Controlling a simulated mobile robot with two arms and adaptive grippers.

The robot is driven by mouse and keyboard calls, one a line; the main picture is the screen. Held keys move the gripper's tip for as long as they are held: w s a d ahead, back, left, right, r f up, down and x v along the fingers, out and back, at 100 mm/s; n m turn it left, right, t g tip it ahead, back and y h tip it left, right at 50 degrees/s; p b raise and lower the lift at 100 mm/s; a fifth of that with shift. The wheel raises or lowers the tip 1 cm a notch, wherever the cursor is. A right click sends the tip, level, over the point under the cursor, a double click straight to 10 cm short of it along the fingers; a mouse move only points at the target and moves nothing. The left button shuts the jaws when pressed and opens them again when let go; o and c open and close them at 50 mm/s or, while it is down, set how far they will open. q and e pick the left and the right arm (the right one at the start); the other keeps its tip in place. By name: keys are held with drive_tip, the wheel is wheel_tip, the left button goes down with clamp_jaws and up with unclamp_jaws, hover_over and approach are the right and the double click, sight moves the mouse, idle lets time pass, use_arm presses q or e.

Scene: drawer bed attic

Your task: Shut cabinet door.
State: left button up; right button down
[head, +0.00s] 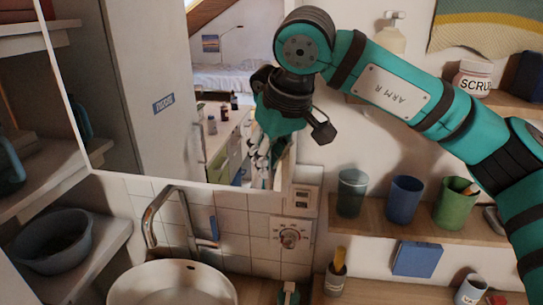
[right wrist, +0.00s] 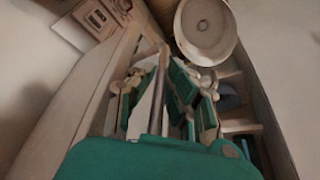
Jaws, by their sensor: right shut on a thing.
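The cabinet door (head: 125,115) appears to be the mirrored panel above the sink, with a pale frame along its left and bottom edges. It reflects a room. My right gripper (head: 264,165) reaches down in front of the mirror's lower right part. In the right wrist view, its fingers (right wrist: 158,100) lie on either side of a thin pale bar (right wrist: 161,75), which seems to be part of the door. The gripper is shut on it. The exact contact is partly hidden by the fingers. My left gripper is not in view.
A round sink (head: 170,285) with a metal faucet (head: 152,222) lies below the mirror. Shelves with a dark bowl (head: 55,240) stand at left. A wall shelf (head: 400,219) with several cups is at right, close below my right arm.

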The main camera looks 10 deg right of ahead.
drive_tip(key=shift+w+d+r, duration=0.15)
drive_tip(key=shift+w, duration=0.05)
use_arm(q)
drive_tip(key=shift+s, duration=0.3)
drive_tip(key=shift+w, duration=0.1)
use_arm(e)
drive_tip(key=shift+r, duration=0.1)
drive_tip(key=c, duration=1.6)
unclamp_jaws()
drive_tip(key=shift+w, duration=0.1)
drive_tip(key=shift+c, duration=0.2)
drive_tip(key=shift+w, duration=0.1)
drive_tip(key=shift+r, duration=0.3)
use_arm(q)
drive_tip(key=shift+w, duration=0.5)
use_arm(e)
drive_tip(key=v, duration=1.1)
drive_tip(key=shift+s, duration=0.3)
